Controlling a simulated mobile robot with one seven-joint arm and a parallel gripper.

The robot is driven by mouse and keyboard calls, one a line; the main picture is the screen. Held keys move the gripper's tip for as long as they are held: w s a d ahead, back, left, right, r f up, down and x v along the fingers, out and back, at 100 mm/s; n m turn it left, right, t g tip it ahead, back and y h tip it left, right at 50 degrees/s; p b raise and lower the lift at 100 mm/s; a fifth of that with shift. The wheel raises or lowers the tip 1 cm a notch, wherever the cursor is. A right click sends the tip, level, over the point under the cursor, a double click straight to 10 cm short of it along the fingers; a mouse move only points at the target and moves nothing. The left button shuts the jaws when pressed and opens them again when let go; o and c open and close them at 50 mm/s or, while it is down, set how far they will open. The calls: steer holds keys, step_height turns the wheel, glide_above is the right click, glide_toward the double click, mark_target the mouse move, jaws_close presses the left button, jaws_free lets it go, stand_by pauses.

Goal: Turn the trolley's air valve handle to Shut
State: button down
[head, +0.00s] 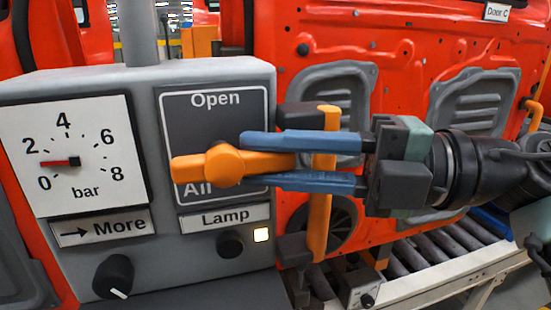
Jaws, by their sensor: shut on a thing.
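The orange valve handle (223,165) lies nearly level across a dark plate (225,115) on the grey trolley box. The plate reads "Open" at the top and, partly covered, what looks like "Air" at the bottom. No "Shut" marking is visible. My gripper (248,162) comes in from the right, its blue fingers above and below the handle's right arm. It is shut on that arm, with the fingertips beside the round hub. The handle's left end sticks out free past the hub.
A pressure gauge (75,150) has its red needle near 1 bar. Below are a "More" label (102,227), a black knob (113,275), and a "Lamp" knob (230,244) beside a lit lamp (261,234). An upright orange bar (320,225) and a red door (400,50) stand close by.

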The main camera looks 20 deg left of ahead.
steer(key=c, duration=0.7)
jaws_free()
steer(key=b+v, duration=0.2)
steer(key=v, duration=1.1)
steer(key=shift+s, duration=0.1)
